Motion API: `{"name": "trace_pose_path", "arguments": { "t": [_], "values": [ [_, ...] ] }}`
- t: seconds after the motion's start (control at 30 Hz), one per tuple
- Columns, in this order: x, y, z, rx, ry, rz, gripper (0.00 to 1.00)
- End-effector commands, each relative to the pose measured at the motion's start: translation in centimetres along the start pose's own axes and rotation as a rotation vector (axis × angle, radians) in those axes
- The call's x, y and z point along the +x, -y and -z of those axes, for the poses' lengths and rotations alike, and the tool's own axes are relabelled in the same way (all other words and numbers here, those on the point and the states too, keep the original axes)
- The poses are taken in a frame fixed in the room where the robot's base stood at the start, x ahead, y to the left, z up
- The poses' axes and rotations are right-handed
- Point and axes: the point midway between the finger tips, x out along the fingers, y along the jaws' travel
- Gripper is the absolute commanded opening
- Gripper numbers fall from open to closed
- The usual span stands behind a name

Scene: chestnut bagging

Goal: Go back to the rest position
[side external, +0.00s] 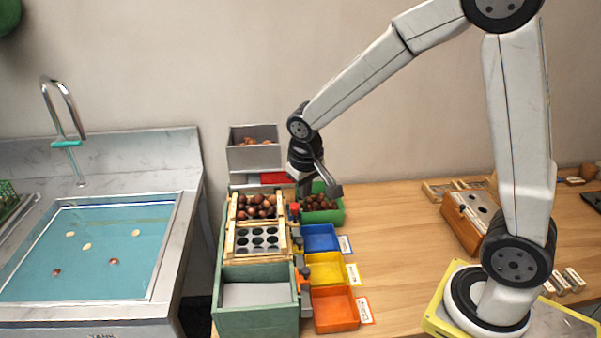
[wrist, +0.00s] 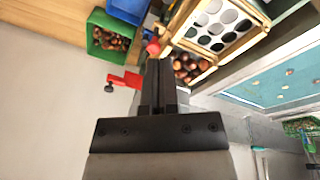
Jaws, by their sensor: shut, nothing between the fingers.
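My gripper (side external: 306,187) is shut and empty. In the side external view it hangs above the back of the sorting station, between the wooden tray of chestnuts (side external: 257,205) and the green bin (side external: 334,214). In the wrist view the closed fingers (wrist: 158,65) point toward the chestnut tray and a red knob (wrist: 153,47). The green bin also shows in the wrist view (wrist: 92,42), with chestnuts inside. Whether the fingertips touch anything below cannot be told.
Blue (side external: 320,238), yellow (side external: 327,269) and orange (side external: 335,309) bins line the station's right side. A grey hopper (side external: 253,157) stands behind. A sink (side external: 90,245) with a few floating pieces is at left. A wooden box (side external: 468,225) stands at right; bare tabletop (side external: 400,240) lies between.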

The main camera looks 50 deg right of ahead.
Motion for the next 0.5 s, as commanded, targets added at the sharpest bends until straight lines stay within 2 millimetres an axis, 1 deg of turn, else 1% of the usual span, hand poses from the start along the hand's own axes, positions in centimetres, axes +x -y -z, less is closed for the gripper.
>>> {"name": "trace_pose_path", "arguments": {
  "t": [0.03,0.3,0.4,0.5],
  "values": [
    [0.0,0.1,-1.4,-0.022,-0.003,0.023,0.0],
    [0.4,0.7,-7.8,-0.132,-0.044,0.125,0.0],
    [0.6,0.7,-9.7,-0.16,-0.059,0.146,0.0],
    [0.7,0.7,-10.9,-0.177,-0.072,0.159,0.0]
  ]
}}
